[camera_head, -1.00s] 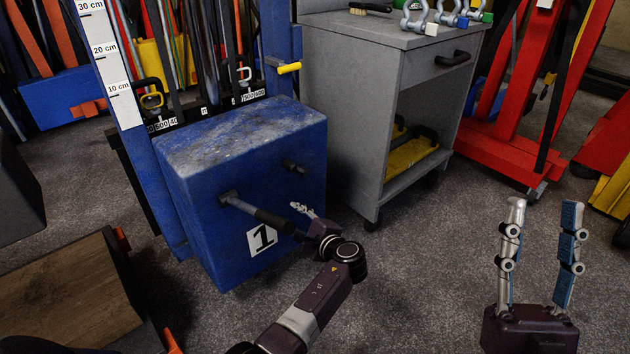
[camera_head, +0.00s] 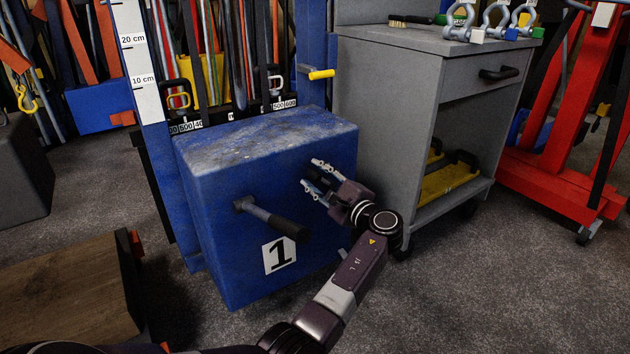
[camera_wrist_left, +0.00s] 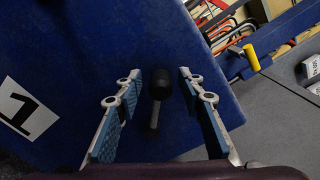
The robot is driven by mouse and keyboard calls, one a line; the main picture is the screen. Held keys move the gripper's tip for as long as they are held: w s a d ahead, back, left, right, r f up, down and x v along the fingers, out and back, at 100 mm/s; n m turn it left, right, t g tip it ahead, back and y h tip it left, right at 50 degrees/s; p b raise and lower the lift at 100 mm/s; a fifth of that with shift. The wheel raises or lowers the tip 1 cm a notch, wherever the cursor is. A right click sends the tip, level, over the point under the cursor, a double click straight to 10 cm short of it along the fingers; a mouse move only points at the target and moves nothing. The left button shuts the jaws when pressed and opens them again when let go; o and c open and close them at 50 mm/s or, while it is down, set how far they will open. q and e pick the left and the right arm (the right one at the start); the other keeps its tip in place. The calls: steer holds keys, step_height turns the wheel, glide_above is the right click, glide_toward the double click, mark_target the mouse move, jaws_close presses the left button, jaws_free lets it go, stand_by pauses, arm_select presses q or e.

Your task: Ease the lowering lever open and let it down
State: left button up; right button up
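A short dark lever with a black knob (camera_wrist_left: 160,84) stands out from the front of the blue block (camera_head: 230,215) of the jack. I take it for the lowering lever. In the left wrist view it lies between the two fingers of my left gripper (camera_wrist_left: 160,75), with a gap on both sides. In the head view my left gripper (camera_head: 312,176) is open at the right part of the block's front and largely hides this lever. A longer lever with a black grip (camera_head: 278,222) sticks out to its left, above the label "1". My right gripper is out of the head view.
A yellow-handled lever (camera_head: 320,74) is on the blue post above the block. A grey cabinet (camera_head: 385,120) stands close on the right, with shackles (camera_head: 493,20) on top. A wooden-topped block (camera_head: 65,295) is at the lower left. The carpet at lower right is clear.

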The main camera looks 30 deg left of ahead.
arm_select(q)
steer(key=shift+w+a, duration=0.1)
steer(key=shift+a, duration=0.1)
steer(key=shift+c, duration=0.3)
jaws_close()
